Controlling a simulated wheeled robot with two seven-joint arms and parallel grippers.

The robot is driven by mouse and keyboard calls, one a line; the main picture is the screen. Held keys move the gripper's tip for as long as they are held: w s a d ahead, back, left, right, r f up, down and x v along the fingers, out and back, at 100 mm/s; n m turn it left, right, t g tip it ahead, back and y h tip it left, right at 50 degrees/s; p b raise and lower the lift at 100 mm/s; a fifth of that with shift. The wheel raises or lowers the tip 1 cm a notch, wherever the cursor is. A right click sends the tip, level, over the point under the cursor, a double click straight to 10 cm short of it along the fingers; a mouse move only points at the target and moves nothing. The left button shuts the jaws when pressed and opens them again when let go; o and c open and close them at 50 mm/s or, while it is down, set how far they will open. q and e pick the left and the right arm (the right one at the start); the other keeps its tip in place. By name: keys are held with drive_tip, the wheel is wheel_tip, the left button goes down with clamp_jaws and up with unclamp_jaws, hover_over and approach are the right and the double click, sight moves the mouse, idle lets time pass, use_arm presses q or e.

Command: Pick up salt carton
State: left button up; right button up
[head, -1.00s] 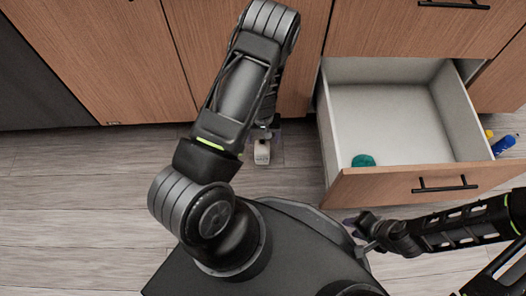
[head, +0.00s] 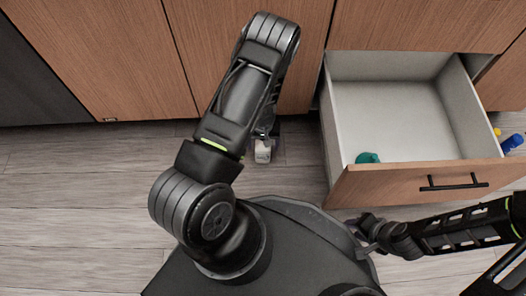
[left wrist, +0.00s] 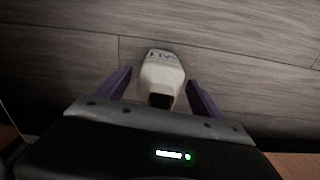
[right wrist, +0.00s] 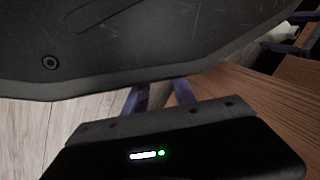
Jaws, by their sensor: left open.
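The salt carton (head: 263,151) is small and whitish and is on the floor in front of the cabinets. In the left wrist view the carton (left wrist: 162,72) lies between the fingers, with dark lettering at its far end and a dark patch at its near end. My left gripper (left wrist: 160,80) is open, with one purple finger on each side of the carton and small gaps visible. In the head view my left arm partly hides the gripper and the carton. My right gripper (head: 367,236) is open and empty beside my base, near the drawer front.
An open drawer (head: 400,110) juts out right of the carton, with a teal object (head: 367,158) inside. A blue item (head: 513,142) lies right of the drawer. Wooden cabinet doors (head: 110,60) stand behind the carton. The floor (head: 80,190) to the left is clear.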

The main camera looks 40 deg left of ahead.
use_arm(q)
drive_tip(key=shift+f, duration=0.35)
idle(0.3)
clamp_jaws()
idle(0.7)
